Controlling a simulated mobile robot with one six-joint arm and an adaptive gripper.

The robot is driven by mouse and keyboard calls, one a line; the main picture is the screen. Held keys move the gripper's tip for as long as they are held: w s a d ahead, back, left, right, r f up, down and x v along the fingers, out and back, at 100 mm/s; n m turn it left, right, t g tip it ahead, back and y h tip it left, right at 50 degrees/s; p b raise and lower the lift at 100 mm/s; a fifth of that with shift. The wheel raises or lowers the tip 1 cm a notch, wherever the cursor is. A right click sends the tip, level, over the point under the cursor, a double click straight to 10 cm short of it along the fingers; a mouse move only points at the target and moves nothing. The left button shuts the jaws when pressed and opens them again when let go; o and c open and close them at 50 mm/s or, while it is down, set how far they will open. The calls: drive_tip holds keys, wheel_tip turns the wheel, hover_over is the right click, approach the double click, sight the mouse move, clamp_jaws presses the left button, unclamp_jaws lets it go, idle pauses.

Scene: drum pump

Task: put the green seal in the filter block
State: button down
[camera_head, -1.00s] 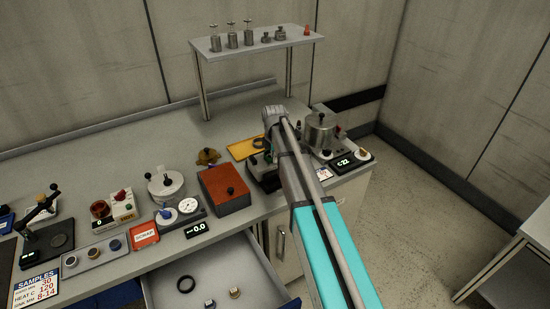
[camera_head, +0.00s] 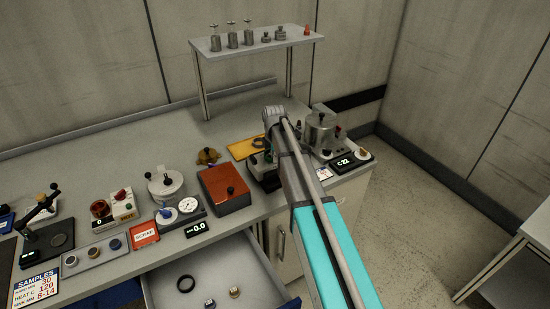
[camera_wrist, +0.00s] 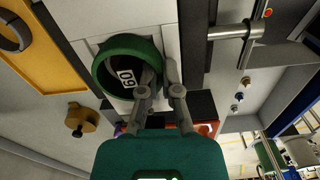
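The green seal (camera_wrist: 128,44) is a thick ring in the wrist view, seen at a tilt. My gripper (camera_wrist: 160,76) has one finger inside the ring and the other outside, closed on its near right wall. Through the ring I see a dark area with the white mark "60". A pale block (camera_wrist: 160,18), probably the filter block, lies behind the ring; I cannot tell whether the ring touches it. In the head view my arm hides the gripper, and part of a dark-based block (camera_head: 266,178) shows beside it.
A yellow tray (camera_head: 238,150) with a dark ring (camera_head: 260,142) lies behind the block. A brown knobbed part (camera_head: 208,156) and a red-brown box (camera_head: 222,190) are to the left. A metal pot (camera_head: 320,130) stands to the right. An open drawer (camera_head: 215,275) juts out in front.

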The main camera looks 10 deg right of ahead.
drive_tip(key=shift+s, duration=0.2)
drive_tip(key=c, duration=0.9)
unclamp_jaws()
drive_tip(key=shift+c, duration=0.2)
drive_tip(key=shift+o, duration=1.1)
drive_tip(key=shift+w+f, duration=0.1)
drive_tip(key=o, duration=0.3)
drive_tip(key=shift+w, duration=0.1)
drive_tip(key=shift+r+p, duration=4.05)
